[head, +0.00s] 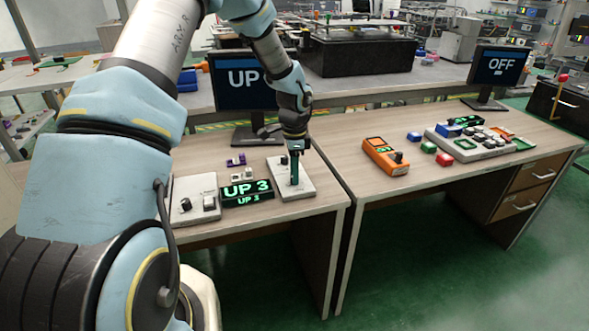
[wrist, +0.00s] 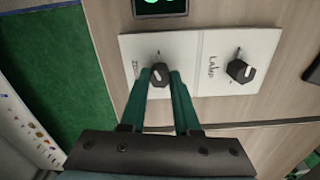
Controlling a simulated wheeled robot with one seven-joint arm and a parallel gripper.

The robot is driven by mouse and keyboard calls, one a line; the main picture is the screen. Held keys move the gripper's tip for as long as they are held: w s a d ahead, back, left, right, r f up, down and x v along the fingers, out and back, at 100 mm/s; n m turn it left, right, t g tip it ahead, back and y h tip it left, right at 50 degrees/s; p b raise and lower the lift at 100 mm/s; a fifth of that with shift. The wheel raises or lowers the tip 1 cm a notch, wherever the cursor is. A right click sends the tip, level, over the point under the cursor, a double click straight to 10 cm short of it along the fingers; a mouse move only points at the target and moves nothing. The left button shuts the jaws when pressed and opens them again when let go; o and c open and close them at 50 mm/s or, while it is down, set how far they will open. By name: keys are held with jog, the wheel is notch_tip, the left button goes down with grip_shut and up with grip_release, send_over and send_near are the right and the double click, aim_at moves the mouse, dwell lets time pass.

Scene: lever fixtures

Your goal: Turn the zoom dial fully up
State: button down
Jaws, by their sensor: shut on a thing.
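The gripped dial (wrist: 158,75) is a small black knob with a white pointer mark, on a white plate (wrist: 135,45). Its handwritten label seems to start with a Z but is hard to read. My gripper (wrist: 160,78) has its two green fingers closed around this knob, one on each side. In the head view my gripper (head: 295,170) points straight down onto the right-hand white plate (head: 305,187), and the knob is hidden there. A second black dial (wrist: 240,70) sits beside it, clear of the fingers. A display (head: 245,190) reads "UP 3" in green.
A monitor (head: 232,85) behind shows "UP", partly covered by my arm. An orange box (head: 385,156) and a grey button panel (head: 470,145) stand on the right-hand desk.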

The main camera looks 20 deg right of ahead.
jog(key=shift+m+p, duration=0.8)
jog(key=shift+m, duration=1.3)
jog(key=c, duration=0.6)
grip_release()
jog(key=shift+c, duration=0.2)
notch_tip(320, 180, up, 11)
jog(key=b, duration=0.2)
jog(key=shift+a+f, duration=0.1)
